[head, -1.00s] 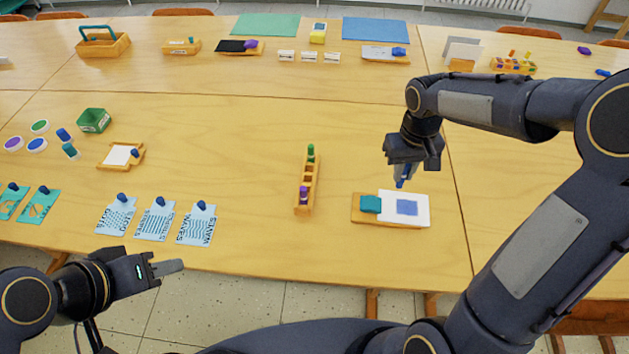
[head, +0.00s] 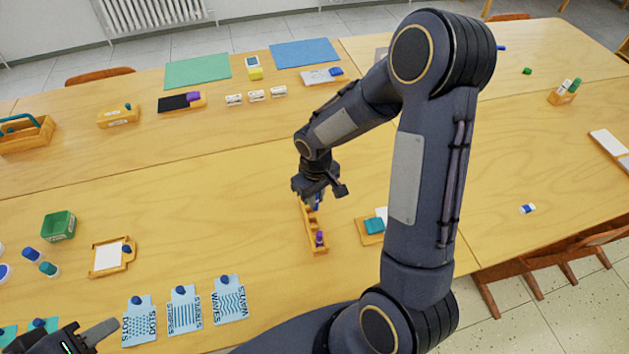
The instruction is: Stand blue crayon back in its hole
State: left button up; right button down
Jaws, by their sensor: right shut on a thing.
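The blue crayon (head: 318,203) is mostly hidden in my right gripper (head: 316,199), which is shut on it. The gripper is over the far end of the narrow wooden crayon holder (head: 309,228). I cannot tell whether the crayon's lower end is above a hole or inside one. A purple crayon (head: 320,239) stands in the near end of the holder. The green crayon at the far end is hidden behind the gripper. My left gripper (head: 92,336) is at the bottom left, partly cut off, away from the holder; its opening is unclear.
A wooden tray (head: 364,232) with a teal block (head: 374,226) and white paper is right of the holder, partly behind my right arm. Several blue pattern cards (head: 184,310) lie at the front left.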

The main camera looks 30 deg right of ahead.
jog(key=shift+a, duration=0.25)
jog(key=shift+a+f, duration=0.1)
jog(key=shift+f+b, duration=0.35)
jog(key=shift+f, duration=0.1)
notch_tip(320, 180, down, 3)
jog(key=shift+b, duration=1.05)
jog(key=shift+f+b, duration=0.75)
jog(key=shift+b, duration=0.3)
jog(key=shift+f+b, duration=1.4)
jog(key=shift+b, duration=0.3)
dwell(1.6)
